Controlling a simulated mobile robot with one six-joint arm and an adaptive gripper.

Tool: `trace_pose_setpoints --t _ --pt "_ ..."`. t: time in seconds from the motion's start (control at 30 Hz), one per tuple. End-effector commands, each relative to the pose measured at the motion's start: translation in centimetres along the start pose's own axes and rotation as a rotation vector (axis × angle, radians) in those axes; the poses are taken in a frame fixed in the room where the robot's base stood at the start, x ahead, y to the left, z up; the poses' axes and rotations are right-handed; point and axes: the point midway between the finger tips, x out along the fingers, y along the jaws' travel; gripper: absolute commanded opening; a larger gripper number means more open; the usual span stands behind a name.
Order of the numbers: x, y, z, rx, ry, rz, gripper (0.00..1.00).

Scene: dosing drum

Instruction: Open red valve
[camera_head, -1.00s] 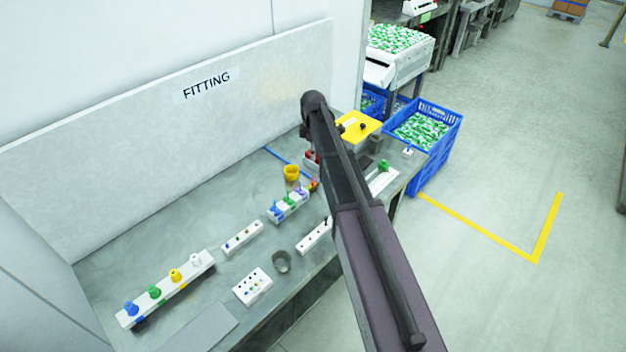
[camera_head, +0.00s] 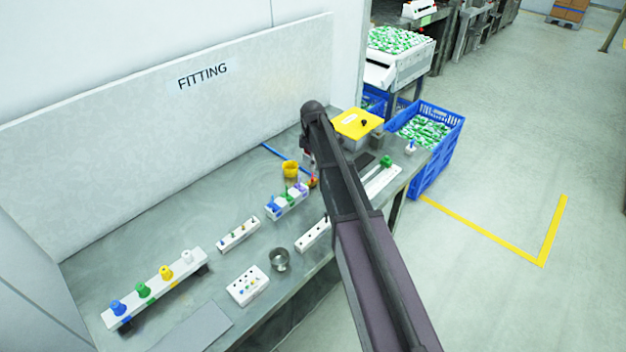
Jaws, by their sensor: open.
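My dark arm reaches from the bottom right over the bench, up to a rounded joint near the yellow-lidded box. My gripper cannot be made out; the arm covers the area below that joint. A small red-and-white part (camera_head: 308,154) shows at the arm's left edge. A small orange-red piece (camera_head: 313,181) stands on the bench lower down, beside the arm. Neither is clear enough to tell whether it is the red valve, or whether it is open or shut.
The bench (camera_head: 205,265) holds a white rail with coloured knobs (camera_head: 155,290), a yellow cup (camera_head: 290,168), a metal cup (camera_head: 279,260), a block with blue, green and purple parts (camera_head: 287,202) and a yellow-lidded box (camera_head: 357,124). A blue crate (camera_head: 436,150) stands beyond the right end.

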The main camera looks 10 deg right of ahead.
Motion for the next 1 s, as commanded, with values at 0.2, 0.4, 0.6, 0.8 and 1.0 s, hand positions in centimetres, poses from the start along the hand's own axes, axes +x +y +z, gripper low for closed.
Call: trace_pose_setpoints --t 0.2,0.4,0.6,0.8,1.0 --pt "2.1 0.0 0.0 0.000 0.000 0.000 0.86" --pt "3.7 0.0 0.0 0.000 0.000 0.000 0.86" --pt "5.2 0.0 0.0 0.000 0.000 0.000 0.86" --pt "6.1 0.0 0.0 0.000 0.000 0.000 0.86" --pt "6.5 0.0 0.0 0.000 0.000 0.000 0.86"
